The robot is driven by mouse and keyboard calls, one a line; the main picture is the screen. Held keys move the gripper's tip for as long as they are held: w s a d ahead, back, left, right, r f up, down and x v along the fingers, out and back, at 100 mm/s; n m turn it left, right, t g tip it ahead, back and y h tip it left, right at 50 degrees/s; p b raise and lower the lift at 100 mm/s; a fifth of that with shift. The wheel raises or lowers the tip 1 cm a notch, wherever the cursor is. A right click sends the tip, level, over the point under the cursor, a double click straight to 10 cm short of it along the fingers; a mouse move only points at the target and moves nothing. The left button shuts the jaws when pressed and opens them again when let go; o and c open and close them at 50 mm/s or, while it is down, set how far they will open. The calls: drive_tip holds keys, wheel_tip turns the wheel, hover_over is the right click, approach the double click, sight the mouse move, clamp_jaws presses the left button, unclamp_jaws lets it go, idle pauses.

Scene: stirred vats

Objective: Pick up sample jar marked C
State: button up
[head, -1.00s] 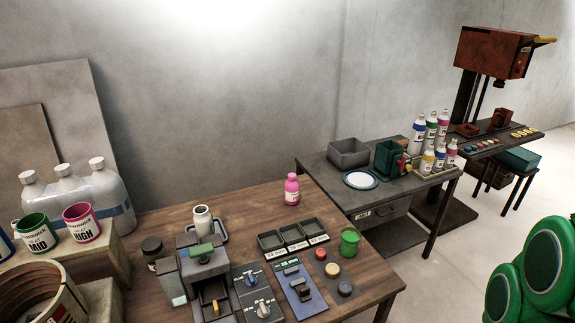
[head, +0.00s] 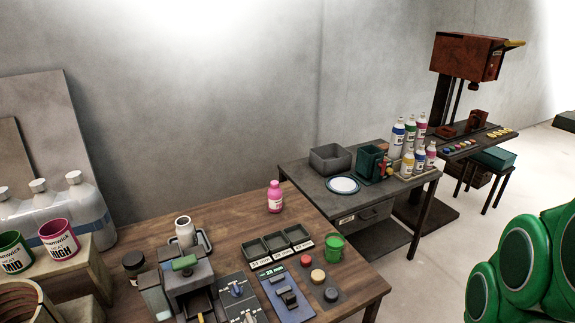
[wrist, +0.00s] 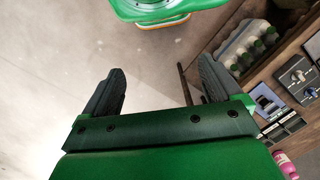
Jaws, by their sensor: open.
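I cannot make out a jar with a readable letter C in either view. A small pale open-mouthed jar (head: 184,230) stands on the wooden table (head: 330,262) in the head view, with no letter legible. A dark lidded jar (head: 134,263) stands left of it. A pink bottle (head: 275,198) stands near the table's back edge. My gripper (wrist: 160,75) is open and empty in the wrist view, its two dark fingers spread above bare floor. It is apart from the table, which lies at the right of that view.
A grey table (head: 320,180) behind holds several bottles (head: 410,145), a plate (head: 343,184) and a grey bin (head: 330,158).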

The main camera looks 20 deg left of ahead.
wheel_tip(320, 180, up, 5)
drive_tip(key=w+a+r+m+y, duration=0.2)
drive_tip(key=w+a+r, duration=0.1)
drive_tip(key=w+a, duration=0.9)
drive_tip(key=w+a+r+m+g+y, duration=0.1)
drive_tip(key=w+a+y, duration=0.1)
drive_tip(key=w+a, duration=0.5)
drive_tip(key=w+a+r+m+y, duration=0.1)
drive_tip(key=w+a, duration=0.1)
drive_tip(key=a, duration=0.9)
drive_tip(key=m+g+y, duration=0.5)
drive_tip(key=m+g, duration=0.1)
hover_over(142, 256)
wheel_tip(142, 256, down, 5)
wheel_tip(142, 256, down, 21)
drive_tip(key=shift+w+d+f, duration=0.1)
drive_tip(key=shift+w+f, duration=0.05)
drive_tip(key=shift+f, duration=0.05)
drive_tip(key=shift+x, duration=2.55)
drive_tip(key=c, duration=1.1)
